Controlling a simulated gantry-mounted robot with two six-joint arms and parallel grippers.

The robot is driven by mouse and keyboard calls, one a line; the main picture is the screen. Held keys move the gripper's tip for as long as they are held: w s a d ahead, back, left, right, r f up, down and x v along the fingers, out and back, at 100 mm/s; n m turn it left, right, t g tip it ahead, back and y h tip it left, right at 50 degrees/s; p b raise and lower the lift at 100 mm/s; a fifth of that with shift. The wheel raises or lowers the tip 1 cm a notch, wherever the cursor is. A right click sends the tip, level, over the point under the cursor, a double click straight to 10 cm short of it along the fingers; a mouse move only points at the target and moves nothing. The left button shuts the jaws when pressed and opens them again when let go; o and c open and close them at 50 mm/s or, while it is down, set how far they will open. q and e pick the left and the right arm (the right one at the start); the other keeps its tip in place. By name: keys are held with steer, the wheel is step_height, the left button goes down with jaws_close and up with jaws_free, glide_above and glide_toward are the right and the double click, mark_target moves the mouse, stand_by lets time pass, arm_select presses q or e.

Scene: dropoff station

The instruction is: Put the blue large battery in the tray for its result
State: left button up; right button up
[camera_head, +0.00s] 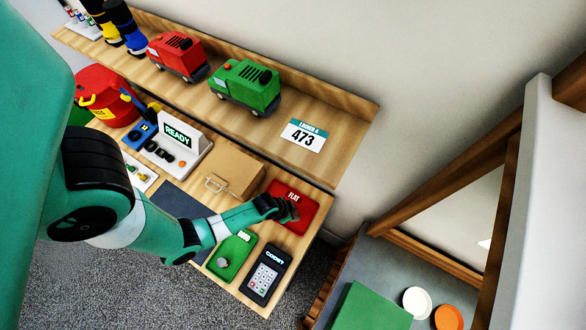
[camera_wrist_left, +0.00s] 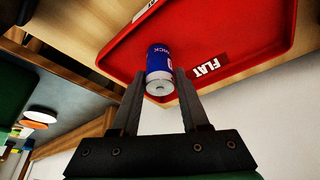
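The blue large battery (camera_wrist_left: 160,70) shows in the left wrist view, with its silver end toward the camera. It is between the two fingers of my left gripper (camera_wrist_left: 160,82), which look closed against its sides. Behind it is the red tray (camera_wrist_left: 255,30) marked FLAT. In the head view my left gripper (camera_head: 288,210) is over the red tray (camera_head: 309,207), at the right end of the bench. The battery is hard to make out there. Whether it touches the tray floor I cannot tell. A green tray (camera_head: 240,244) with a grey round item lies nearer the front. My right gripper is out of view.
A keypad device (camera_head: 266,273) stands beside the green tray. A cardboard-coloured box (camera_head: 235,170) and a READY display (camera_head: 180,138) stand left of the red tray. A shelf behind holds red (camera_head: 178,56) and green (camera_head: 247,85) machines.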

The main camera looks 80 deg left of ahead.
arm_select(q)
steer(key=o, duration=0.3)
steer(key=p+v, duration=0.4)
steer(key=v, duration=0.3)
steer(key=shift+r+p, duration=0.35)
steer(key=shift+r, duration=0.05)
steer(key=shift+s, duration=0.15)
